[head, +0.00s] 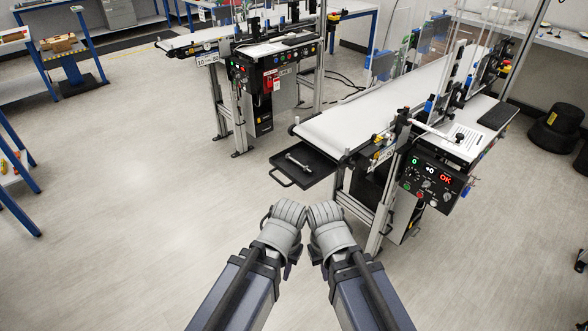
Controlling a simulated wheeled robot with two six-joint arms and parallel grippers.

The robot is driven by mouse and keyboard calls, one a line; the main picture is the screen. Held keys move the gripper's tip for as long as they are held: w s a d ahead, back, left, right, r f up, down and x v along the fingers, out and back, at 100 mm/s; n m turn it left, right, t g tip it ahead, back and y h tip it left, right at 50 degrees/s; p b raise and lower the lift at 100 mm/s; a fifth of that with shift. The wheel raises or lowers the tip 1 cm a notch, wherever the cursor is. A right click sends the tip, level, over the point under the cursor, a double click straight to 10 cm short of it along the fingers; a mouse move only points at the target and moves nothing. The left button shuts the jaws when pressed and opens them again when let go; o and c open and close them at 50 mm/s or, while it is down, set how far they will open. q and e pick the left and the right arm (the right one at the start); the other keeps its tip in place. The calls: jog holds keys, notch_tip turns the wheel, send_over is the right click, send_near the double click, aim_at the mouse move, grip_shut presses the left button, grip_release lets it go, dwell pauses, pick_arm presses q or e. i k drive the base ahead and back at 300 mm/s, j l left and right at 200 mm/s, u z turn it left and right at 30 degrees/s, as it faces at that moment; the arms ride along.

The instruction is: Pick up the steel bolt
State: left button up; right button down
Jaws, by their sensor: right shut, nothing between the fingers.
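The steel bolt (298,162) is a small grey metal piece. It lies on a black tray (318,172) that sticks out from under the near end of the right conveyor. My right gripper (324,212) is shut and empty, on the floor side of the tray, apart from the bolt. My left gripper (288,212) is close beside it on the left. I cannot tell whether its fingers are open or shut. Neither gripper touches the bolt.
The right conveyor (345,121) has a white belt and a control box (432,181) with lit displays. A second conveyor (262,50) stands further back. A black stool (557,128) is at the far right. The floor (130,200) to the left is clear.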

aim_at(306, 168)
jog(key=i+j, duration=0.25)
jog(key=j, duration=0.2)
jog(key=i+j, duration=0.55)
jog(key=j, duration=0.3)
jog(key=i+j, duration=0.55)
jog(key=j, duration=0.3)
jog(key=i+j, duration=0.3)
jog(key=j+z, duration=0.3)
jog(key=i+j+z, duration=0.1)
jog(key=z, duration=1.2)
